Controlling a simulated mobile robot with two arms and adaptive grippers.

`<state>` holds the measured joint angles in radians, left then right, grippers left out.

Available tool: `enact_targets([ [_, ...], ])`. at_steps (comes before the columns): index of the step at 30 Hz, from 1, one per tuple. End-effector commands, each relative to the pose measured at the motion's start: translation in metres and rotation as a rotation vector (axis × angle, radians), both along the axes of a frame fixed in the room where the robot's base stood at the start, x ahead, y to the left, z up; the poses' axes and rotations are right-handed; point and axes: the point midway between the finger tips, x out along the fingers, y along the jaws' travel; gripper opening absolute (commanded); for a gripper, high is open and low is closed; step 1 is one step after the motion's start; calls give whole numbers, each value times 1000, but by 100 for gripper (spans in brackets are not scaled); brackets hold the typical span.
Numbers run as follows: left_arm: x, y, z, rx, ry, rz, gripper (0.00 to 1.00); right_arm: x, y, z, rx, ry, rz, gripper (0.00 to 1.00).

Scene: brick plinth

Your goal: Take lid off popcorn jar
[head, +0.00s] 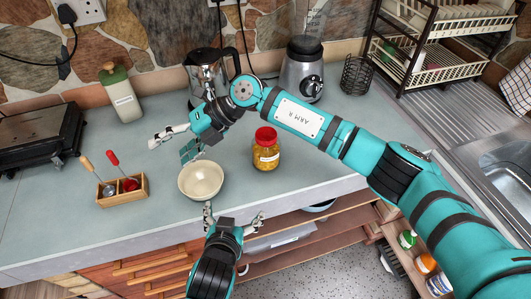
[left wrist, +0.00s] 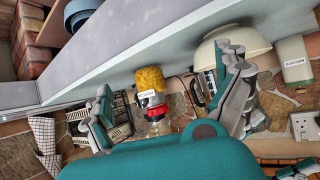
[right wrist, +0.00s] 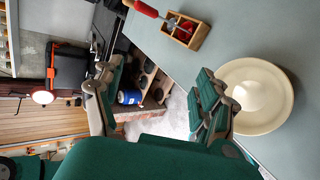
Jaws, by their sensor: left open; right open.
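The popcorn jar (head: 266,154) is a clear jar of yellow kernels with a white label, upright on the counter. Its red lid (head: 266,134) is on top. In the left wrist view the jar (left wrist: 151,79) and its lid (left wrist: 157,113) appear inverted, framed between the fingers. My left gripper (head: 234,215) is open and empty at the counter's front edge, in front of the jar and apart from it. My right gripper (head: 170,148) is open and empty above the counter, left of the jar and behind the bowl; its arm passes behind the jar.
A cream bowl (head: 201,181) stands left of the jar, between the grippers. A wooden caddy (head: 124,190) with utensils is further left. A kettle (head: 205,68), blender (head: 302,70) and green-lidded canister (head: 121,97) stand at the back. The counter right of the jar is bare.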

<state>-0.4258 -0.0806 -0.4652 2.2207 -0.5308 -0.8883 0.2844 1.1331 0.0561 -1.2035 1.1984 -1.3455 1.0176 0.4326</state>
Motion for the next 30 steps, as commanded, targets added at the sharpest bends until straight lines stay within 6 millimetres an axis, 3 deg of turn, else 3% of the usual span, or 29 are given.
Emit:
enact_targets([
  [1,5,-11,7,-9,-36,-10,100,26,-32,-10,-203,-70,18,74],
  [3,11,-22,16,-18,-82,-22,100,55,-80,-17,-458,-125,19,74],
  [6,16,-35,25,-28,-129,-36,100,86,-138,-8,-716,-163,-18,74],
  [10,19,-44,32,-35,-164,-47,100,107,-185,11,-908,-176,-68,74],
  [14,22,-47,34,-38,-177,-51,100,113,-203,20,-979,-177,-92,74],
  [19,36,-50,29,-37,-179,-53,100,113,-205,20,-985,-175,-93,74],
  [30,103,-59,2,-36,-178,-52,100,113,-204,20,-981,-175,-92,74],
])
